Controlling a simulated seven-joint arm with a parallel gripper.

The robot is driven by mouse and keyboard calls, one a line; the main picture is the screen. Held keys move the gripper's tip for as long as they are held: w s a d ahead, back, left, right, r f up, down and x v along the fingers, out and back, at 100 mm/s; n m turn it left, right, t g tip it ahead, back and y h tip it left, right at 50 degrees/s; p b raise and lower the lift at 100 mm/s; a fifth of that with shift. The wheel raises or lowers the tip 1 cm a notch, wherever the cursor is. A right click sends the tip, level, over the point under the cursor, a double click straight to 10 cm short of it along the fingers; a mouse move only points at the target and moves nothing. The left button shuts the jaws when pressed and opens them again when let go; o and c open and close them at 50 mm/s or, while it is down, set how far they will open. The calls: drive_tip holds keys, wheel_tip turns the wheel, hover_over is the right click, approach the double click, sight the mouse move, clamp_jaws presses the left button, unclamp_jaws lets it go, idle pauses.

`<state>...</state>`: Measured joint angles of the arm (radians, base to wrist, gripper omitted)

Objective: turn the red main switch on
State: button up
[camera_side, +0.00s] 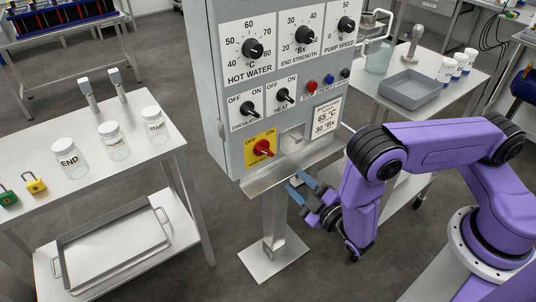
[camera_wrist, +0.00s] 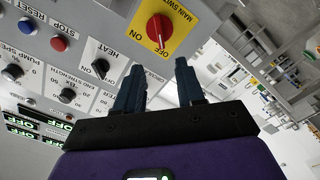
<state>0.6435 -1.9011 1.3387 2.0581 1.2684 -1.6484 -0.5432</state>
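The red main switch (camera_side: 262,148) is a rotary knob on a yellow plate (camera_side: 250,157) at the lower left of the grey control panel. The switch also shows at the top of the wrist view (camera_wrist: 159,29), its handle lined up toward the OFF label. My gripper (camera_side: 300,186) is below and to the right of the switch in the side view, near the panel's bottom ledge and apart from the switch. In the wrist view my gripper (camera_wrist: 160,82) has its two dark blue fingers spread, with nothing between them.
Above the switch are the circulation knob (camera_side: 249,108) and heat knob (camera_side: 281,95). A small metal block (camera_side: 291,138) and a batch card (camera_side: 326,118) sit to its right. A metal ledge (camera_side: 290,172) juts out under the panel. Side tables hold jars (camera_side: 112,140) and a grey tray (camera_side: 409,88).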

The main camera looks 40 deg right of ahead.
sight(266, 153)
drive_tip(key=w, duration=1.3)
drive_tip(key=shift+w, duration=0.3)
clamp_jaws()
